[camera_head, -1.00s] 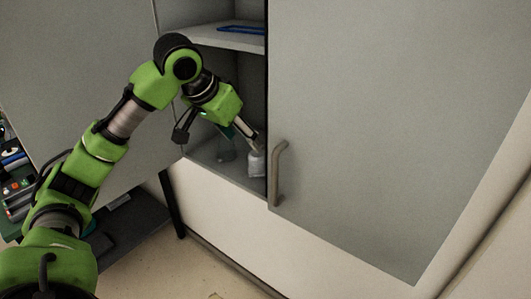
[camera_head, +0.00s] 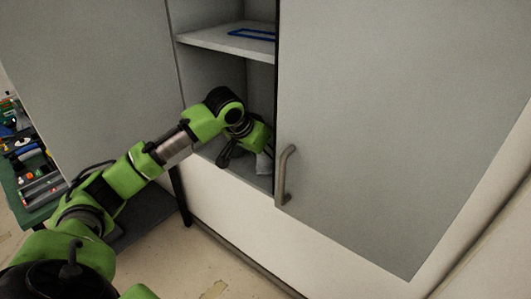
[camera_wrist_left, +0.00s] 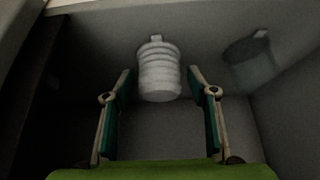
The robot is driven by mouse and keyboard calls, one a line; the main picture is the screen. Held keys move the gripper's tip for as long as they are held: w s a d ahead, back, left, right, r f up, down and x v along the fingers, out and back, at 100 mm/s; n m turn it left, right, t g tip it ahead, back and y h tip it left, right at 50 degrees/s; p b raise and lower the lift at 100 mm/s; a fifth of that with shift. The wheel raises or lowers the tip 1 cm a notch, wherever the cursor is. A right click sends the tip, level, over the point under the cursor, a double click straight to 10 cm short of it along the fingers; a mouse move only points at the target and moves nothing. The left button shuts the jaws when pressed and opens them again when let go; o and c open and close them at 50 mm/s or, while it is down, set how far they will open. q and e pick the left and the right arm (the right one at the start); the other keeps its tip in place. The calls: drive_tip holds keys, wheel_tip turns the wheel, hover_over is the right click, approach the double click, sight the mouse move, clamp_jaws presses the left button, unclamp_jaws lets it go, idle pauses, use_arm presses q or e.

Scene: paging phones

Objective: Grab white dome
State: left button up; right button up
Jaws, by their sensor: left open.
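The white dome (camera_wrist_left: 158,75), a pale ribbed piece with a small tab at one end, is in the cabinet in the left wrist view. My left gripper (camera_wrist_left: 160,70) is open, with one finger on each side of the dome's near part. I cannot tell whether either finger touches it. In the head view my left arm reaches into the lower compartment, and its fingertips are hidden. A small pale patch beside the gripper, probably the dome (camera_head: 262,164), shows there. My right gripper is not in view.
A grey translucent container (camera_wrist_left: 250,62) stands right of the dome in the left wrist view. The cabinet shelf (camera_head: 205,39) above holds a blue frame (camera_head: 252,34). A door (camera_head: 390,120) with a handle (camera_head: 285,175) borders the opening on the right.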

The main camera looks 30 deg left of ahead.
use_arm(q)
drive_tip(key=c, duration=1.1)
